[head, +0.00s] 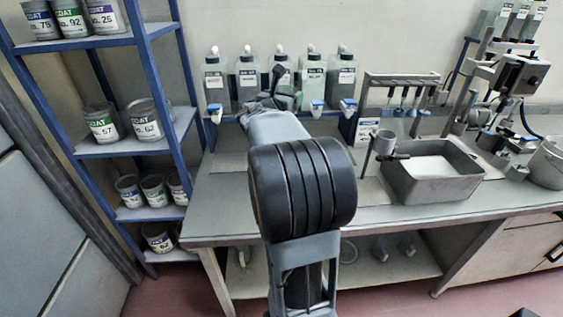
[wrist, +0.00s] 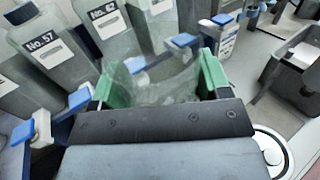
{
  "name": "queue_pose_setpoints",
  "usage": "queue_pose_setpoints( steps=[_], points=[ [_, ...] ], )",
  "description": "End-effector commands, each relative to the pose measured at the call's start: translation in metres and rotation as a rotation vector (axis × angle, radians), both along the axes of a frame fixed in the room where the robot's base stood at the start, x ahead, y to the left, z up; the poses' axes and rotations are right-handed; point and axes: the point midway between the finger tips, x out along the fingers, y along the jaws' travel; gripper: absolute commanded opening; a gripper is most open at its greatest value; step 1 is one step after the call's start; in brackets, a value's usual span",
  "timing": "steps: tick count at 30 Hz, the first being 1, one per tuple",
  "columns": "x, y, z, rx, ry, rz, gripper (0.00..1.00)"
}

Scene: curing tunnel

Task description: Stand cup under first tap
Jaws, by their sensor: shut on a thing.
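My gripper (wrist: 158,82) has green fingers shut on a clear see-through cup (wrist: 150,85), which shows between them in the wrist view. The cup is held in front of the bottle row, with a blue-handled tap (wrist: 135,65) seen behind it or through its rim. Another tap (wrist: 78,99) is just left of the fingers. In the head view my arm hides the cup and most of the gripper. The leftmost tap (head: 215,114) is on the leftmost bottle (head: 216,84), clear of my arm. I cannot tell the cup's exact distance from any tap.
A row of several bottles stands along the wall. The rack (head: 398,82) and grey basin (head: 436,188) stand to the right on the bench (head: 225,215). A blue shelf unit (head: 160,130) with cans is at the left. A white disc (wrist: 268,142) lies right of the gripper.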

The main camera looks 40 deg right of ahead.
Motion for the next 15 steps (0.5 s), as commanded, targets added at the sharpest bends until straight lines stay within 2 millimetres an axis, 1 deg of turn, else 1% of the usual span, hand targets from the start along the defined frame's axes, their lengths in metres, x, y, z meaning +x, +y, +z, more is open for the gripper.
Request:
queue_pose_setpoints(
  steps=[1,6,11,13,15],
  points=[
    [0.001,0.0,-0.015,0.001,0.003,0.001,0.48],
    [0.001,0.001,-0.041,0.002,0.002,0.003,0.48],
    [0.002,0.002,-0.071,0.002,0.002,0.005,0.48],
    [0.003,0.002,-0.086,0.002,0.002,0.006,0.48],
    [0.003,0.002,-0.108,0.004,0.004,0.006,0.48]
  ],
)
